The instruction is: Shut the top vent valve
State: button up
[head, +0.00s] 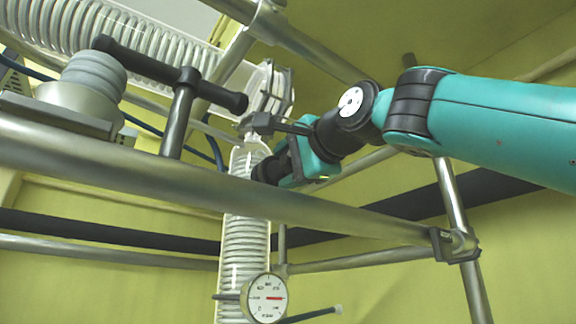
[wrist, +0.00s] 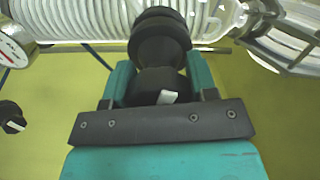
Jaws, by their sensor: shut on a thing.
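A black round valve knob (wrist: 160,48) sits between the two teal fingers of my gripper (wrist: 160,80) in the wrist view. The fingers are shut on its sides. A small white mark shows on its near face, slightly tilted. In the head view my gripper (head: 288,165) reaches in from the right, behind the front rail, and the dark knob (head: 266,170) shows at its tip beside the vertical glass coil. I take this knob to be the top vent valve; no label is readable. The fingers hide part of the knob.
A vertical glass coil (head: 246,240) and a sloping one (head: 120,38) stand close by. A dark T-handle (head: 182,105) is in front, at left. A metal rail (head: 200,187) crosses below my arm. A gauge (head: 266,298) is lower down. Another black knob (wrist: 12,118) is at left.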

jog(key=m, duration=0.5)
jog(key=shift+a+f+m, duration=0.1)
jog(key=shift+f+m, duration=0.1)
jog(key=shift+m, duration=0.1)
jog(key=m, duration=0.9)
jog(key=shift+b, duration=0.3)
jog(key=shift+f+m+b, duration=0.15)
jog(key=shift+m+b, duration=0.25)
jog(key=shift+m, duration=0.6)
jog(key=shift+m+b, duration=1)
jog(key=shift+m, duration=0.1)
jog(key=shift+r+m+b, duration=0.2)
jog(key=shift+m+b, duration=0.2)
jog(key=o, duration=0.9)
jog(key=shift+r, duration=0.1)
